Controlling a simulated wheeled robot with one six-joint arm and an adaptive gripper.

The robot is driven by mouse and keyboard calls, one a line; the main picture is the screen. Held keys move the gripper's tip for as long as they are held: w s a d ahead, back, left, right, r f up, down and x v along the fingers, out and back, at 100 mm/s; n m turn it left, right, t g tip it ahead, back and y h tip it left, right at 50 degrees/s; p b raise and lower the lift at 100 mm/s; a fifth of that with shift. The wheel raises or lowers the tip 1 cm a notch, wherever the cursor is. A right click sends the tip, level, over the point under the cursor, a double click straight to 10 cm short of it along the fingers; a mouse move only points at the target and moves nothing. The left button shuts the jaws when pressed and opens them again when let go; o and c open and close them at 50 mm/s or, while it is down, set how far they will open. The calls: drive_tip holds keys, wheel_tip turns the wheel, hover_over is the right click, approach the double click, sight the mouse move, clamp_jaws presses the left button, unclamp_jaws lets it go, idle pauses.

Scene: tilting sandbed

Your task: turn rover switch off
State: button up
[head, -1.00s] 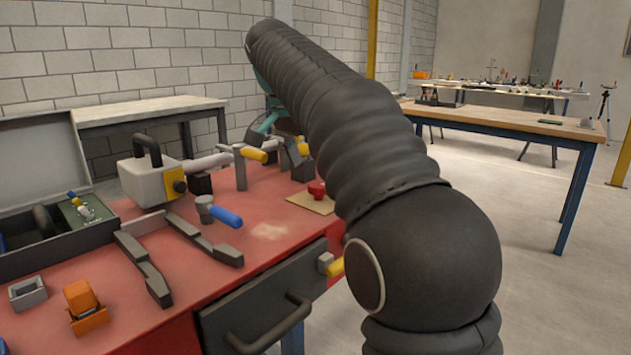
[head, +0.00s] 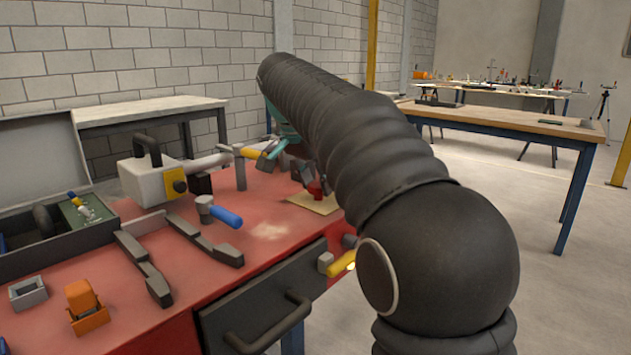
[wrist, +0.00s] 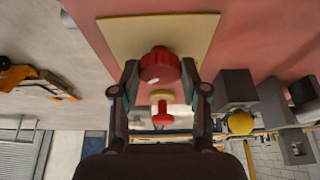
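A red knob (head: 316,188) sits on a tan plate (head: 300,202) on the red workbench, partly hidden by my gripper in the head view. No label shows, so I cannot tell if it is the rover switch. My gripper (head: 304,172) is just above it. In the wrist view the red knob (wrist: 160,66) lies between the fingertips of my gripper (wrist: 159,72), with small gaps at both sides. The fingers are open, and contact with the knob is not clear. The plate (wrist: 200,35) lies behind it. A smaller red piece with a yellowish disc (wrist: 161,110) shows between the fingers.
A blue-handled tool (head: 225,217), a yellow handle (head: 342,264) at the bench edge and a white boxy machine (head: 150,182) are nearby. An open case (head: 30,262) and an orange block (head: 86,305) lie left. The red bench top (head: 268,230) before the plate is clear.

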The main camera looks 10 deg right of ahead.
drive_tip(key=shift+s+n, duration=0.1)
drive_tip(key=shift+n, duration=0.3)
drive_tip(key=n, duration=0.2)
drive_tip(key=n+t+y, duration=0.1)
drive_tip(key=shift+s+d+f+n+y, duration=0.1)
drive_tip(key=shift+d+n+y, duration=0.05)
drive_tip(key=shift+n+y, duration=0.2)
drive_tip(key=n, duration=0.2)
drive_tip(key=n+y, duration=0.1)
drive_tip(key=n, duration=0.1)
drive_tip(key=shift+d+n+t+y, duration=0.15)
drive_tip(key=shift+n+t+y, duration=0.1)
drive_tip(key=shift+n+t, duration=0.1)
drive_tip(key=n, duration=0.2)
drive_tip(key=n+y, duration=0.1)
drive_tip(key=n, duration=0.1)
drive_tip(key=shift+d+y, duration=0.15)
drive_tip(key=shift+y, duration=0.15)
drive_tip(key=n, duration=0.2)
drive_tip(key=n+g+y, duration=0.1)
drive_tip(key=n, duration=0.1)
drive_tip(key=shift+d+n+y, duration=0.1)
drive_tip(key=shift+n+y, duration=0.2)
drive_tip(key=o, duration=1.1)
drive_tip(key=shift+o, duration=0.2)
